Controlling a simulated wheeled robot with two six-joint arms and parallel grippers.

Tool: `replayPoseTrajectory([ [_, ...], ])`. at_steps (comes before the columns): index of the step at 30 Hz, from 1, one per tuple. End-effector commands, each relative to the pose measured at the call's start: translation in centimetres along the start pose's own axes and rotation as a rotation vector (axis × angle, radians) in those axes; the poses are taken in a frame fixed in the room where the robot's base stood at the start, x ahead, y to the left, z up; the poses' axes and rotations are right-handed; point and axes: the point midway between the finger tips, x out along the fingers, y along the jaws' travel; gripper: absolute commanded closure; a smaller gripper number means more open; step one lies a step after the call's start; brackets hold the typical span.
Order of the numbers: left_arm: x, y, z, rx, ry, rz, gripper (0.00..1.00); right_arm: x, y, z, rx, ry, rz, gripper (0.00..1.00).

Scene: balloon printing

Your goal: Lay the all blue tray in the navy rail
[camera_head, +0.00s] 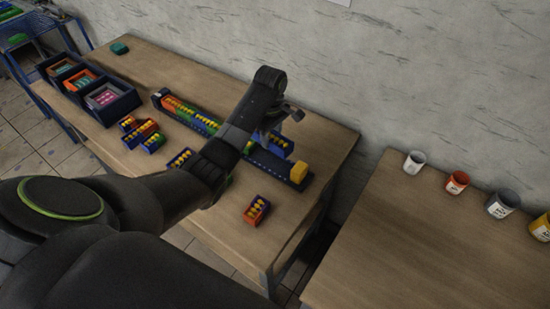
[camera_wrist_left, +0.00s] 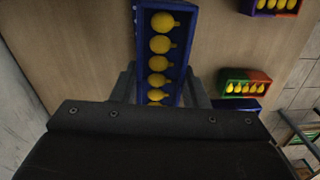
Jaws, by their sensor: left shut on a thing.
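The all blue tray (camera_wrist_left: 189,40), holding a row of yellow balloon shapes, is between the two fingers of my left gripper (camera_wrist_left: 161,88) in the left wrist view. In the head view my left gripper (camera_head: 279,116) is shut on this tray (camera_head: 283,145), above or beside the right part of the navy rail. The navy rail (camera_head: 272,167) runs diagonally along the table. Its left part holds orange, blue and green trays (camera_head: 190,111); a stretch towards its right end looks empty. My arm hides its middle. My right gripper is not in view.
A yellow block (camera_head: 299,172) stands at the rail's right end. Several loose trays lie in front of the rail, and an orange and purple tray (camera_head: 257,210) lies near the front edge. Dark bins (camera_head: 108,99) stand at the left. Cups (camera_head: 457,182) stand on the right table.

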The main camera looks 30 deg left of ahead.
Motion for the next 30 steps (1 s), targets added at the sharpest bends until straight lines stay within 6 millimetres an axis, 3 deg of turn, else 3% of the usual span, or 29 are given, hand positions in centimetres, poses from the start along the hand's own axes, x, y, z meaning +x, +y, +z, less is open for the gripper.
replayPoseTrajectory([
  [5,0.1,0.1,0.1,-0.098,-0.001,-0.002,0.87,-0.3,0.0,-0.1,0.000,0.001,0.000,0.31],
  [14,4.9,0.1,0.1,-0.108,-0.001,-0.004,0.87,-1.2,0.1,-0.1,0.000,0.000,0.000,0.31],
  [30,9.8,0.1,0.1,-0.106,0.001,-0.001,0.87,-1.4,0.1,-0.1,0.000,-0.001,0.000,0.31],
])
